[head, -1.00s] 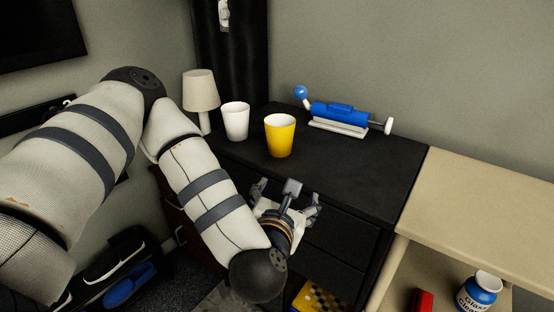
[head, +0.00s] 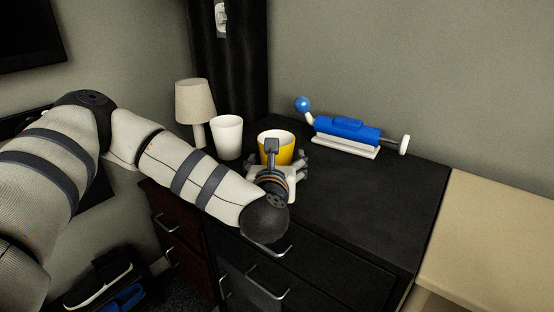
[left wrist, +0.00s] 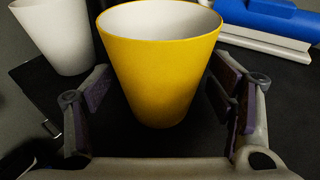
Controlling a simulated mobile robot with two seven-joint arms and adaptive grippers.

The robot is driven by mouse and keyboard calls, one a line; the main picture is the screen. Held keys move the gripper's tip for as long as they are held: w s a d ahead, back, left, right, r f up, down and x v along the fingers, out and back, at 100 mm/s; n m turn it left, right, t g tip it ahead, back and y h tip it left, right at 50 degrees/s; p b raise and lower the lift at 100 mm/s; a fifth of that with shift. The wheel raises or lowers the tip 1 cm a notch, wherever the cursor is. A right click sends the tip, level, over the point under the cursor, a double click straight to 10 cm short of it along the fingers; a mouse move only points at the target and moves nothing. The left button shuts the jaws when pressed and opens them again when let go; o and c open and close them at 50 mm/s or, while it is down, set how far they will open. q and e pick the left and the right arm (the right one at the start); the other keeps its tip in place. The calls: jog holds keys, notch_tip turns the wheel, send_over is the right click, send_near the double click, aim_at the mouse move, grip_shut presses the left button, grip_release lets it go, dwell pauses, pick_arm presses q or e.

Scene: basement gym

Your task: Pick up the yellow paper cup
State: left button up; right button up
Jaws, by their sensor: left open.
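The yellow paper cup (head: 284,149) stands upright on the black cabinet top, its white inside showing. In the head view its lower part is hidden behind my left gripper (head: 276,165). In the left wrist view the yellow cup (left wrist: 160,65) stands close ahead, between the two open fingers of my left gripper (left wrist: 165,105). There are dark gaps between the fingers and the lower cup wall, so it is not gripped. My right gripper is in neither view.
A white cup (head: 228,137) stands just left of the yellow one, with a lamp (head: 195,105) beside it. A blue device on a white base (head: 346,134) lies behind to the right. The black cabinet top (head: 370,195) is clear at right, beside a beige surface (head: 500,225).

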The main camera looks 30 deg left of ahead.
pick_arm(q)
jog(key=shift+w+a+f, duration=0.15)
jog(key=shift+w+a, duration=0.15)
jog(key=shift+w, duration=0.2)
jog(key=c, duration=0.9)
